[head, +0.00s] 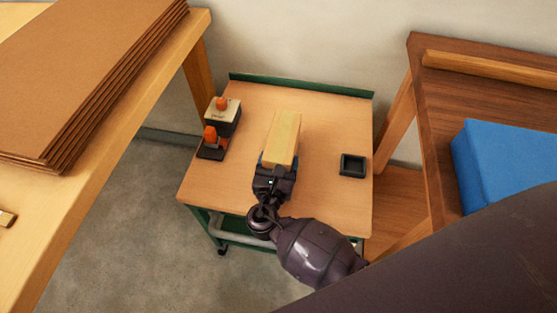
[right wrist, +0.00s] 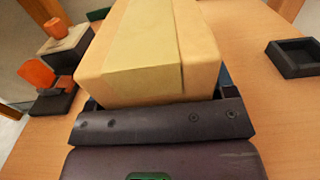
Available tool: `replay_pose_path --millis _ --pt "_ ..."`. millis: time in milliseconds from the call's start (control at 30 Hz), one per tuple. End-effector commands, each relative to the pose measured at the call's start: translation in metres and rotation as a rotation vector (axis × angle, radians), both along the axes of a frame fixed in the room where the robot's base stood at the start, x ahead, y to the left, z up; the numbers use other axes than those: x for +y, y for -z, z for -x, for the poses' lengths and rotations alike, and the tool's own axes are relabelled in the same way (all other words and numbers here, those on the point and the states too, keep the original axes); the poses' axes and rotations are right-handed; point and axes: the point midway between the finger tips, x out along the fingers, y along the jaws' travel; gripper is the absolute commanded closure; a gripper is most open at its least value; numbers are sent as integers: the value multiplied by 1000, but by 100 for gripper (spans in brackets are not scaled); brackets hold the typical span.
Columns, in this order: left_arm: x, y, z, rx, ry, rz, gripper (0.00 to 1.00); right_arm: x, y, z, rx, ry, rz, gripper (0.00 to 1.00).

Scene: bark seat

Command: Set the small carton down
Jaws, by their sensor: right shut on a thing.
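The small carton (head: 283,138) is a tan box with a paler strip along its top, over the middle of a small wooden-topped cart (head: 335,120). My right gripper (head: 277,170) is shut on the near end of the carton. In the right wrist view the carton (right wrist: 155,50) fills the upper middle, held in the right gripper (right wrist: 160,115). The carton's underside is hidden, so I cannot tell whether it touches the cart top. My left gripper is not in view.
A dark device with orange parts (head: 222,115) stands on the cart left of the carton. A small dark square tray (head: 352,166) lies to the right. Tables flank the cart, with stacked brown sheets (head: 80,70) at left and a blue box (head: 510,160) at right.

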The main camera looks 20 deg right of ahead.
Motion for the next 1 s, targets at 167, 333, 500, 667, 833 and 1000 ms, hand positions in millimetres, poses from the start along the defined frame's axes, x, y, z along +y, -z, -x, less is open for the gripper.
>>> replay_pose_path --millis 167,333,500,667,833,1000 --pt "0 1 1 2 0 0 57 0 1 0 0 0 0 4" --pt "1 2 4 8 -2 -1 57 0 1 0 1 0 1 0" --pt "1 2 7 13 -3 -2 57 0 -4 0 -1 0 1 0" --pt "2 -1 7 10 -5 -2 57 11 -3 16 0 0 0 0" --pt "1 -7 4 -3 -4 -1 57 29 -4 43 -1 0 -1 0" --pt "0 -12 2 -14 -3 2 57 47 -3 70 0 0 -1 0"
